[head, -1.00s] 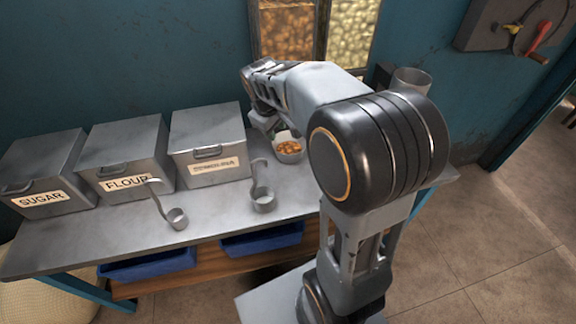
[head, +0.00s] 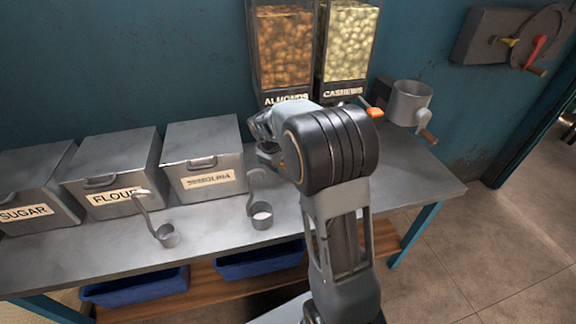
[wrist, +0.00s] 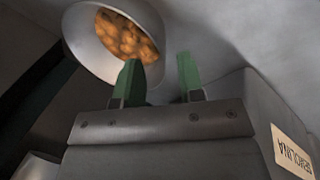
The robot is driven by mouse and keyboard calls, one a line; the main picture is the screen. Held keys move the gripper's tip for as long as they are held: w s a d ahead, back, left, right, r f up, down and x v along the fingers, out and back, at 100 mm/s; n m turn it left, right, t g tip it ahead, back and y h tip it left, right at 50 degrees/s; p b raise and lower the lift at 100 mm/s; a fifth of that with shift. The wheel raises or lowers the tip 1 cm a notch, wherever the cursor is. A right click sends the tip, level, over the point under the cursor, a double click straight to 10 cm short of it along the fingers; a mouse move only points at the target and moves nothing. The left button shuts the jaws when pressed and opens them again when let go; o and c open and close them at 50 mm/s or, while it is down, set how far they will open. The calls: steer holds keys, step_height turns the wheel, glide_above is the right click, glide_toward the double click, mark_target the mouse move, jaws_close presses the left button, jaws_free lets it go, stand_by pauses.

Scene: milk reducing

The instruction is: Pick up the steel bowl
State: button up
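The steel bowl (wrist: 88,48) shows in the wrist view at the upper left, a grey round bowl holding brown almonds. In the head view my arm hides it. My gripper (wrist: 159,60) has two green fingers that stand apart with a gap between them. The left finger overlaps the bowl's right rim in the wrist view; I cannot tell whether it touches. The bowl is not between the fingers. In the head view my gripper (head: 262,140) is near the semolina bin's right side, partly hidden by my arm.
The semolina bin (head: 203,160) also shows close in the wrist view (wrist: 262,112). Flour (head: 115,173) and sugar (head: 30,190) bins stand left of it. Two ladles (head: 165,235) (head: 262,214) lie in front. Almond (head: 285,50) and cashew (head: 348,45) dispensers and a grinder (head: 410,103) stand behind.

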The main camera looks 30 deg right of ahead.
steer(key=b+x, duration=0.1)
steer(key=x, duration=0.4)
steer(key=shift+a, duration=0.1)
jaws_close()
stand_by(0.3)
